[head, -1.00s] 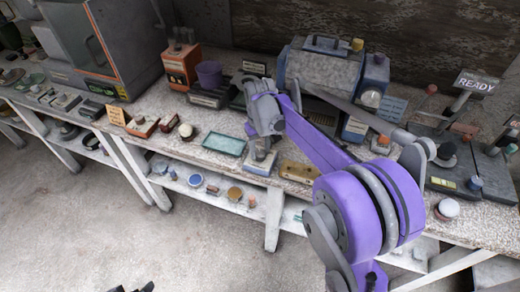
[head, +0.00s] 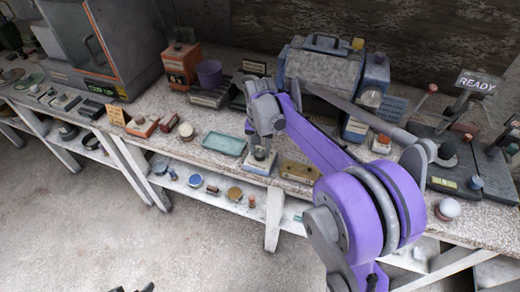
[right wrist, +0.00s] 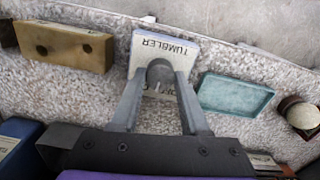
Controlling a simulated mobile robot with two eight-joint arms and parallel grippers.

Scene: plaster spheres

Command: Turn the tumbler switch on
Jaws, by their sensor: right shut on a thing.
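The tumbler switch is a small pale plate (head: 254,168) at the bench's front edge, with a grey rounded lever. In the right wrist view its plate (right wrist: 176,48) bears the word TUMBLER, seen upside down, and the lever (right wrist: 159,70) stands between my fingers. My right gripper (head: 261,148) is over the switch, and in the right wrist view its fingers (right wrist: 160,84) are shut on the lever's sides. Lettering below the lever is partly hidden. Dark tips at the head view's bottom edge look like my left gripper (head: 131,289); its jaws are mostly cut off.
A teal tray (head: 224,144) lies left of the switch, and a tan block with holes (head: 297,171) lies right of it. A blue-grey machine (head: 322,68) stands behind. A READY sign (head: 476,83) stands at right. A lower shelf (head: 235,196) holds small round items.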

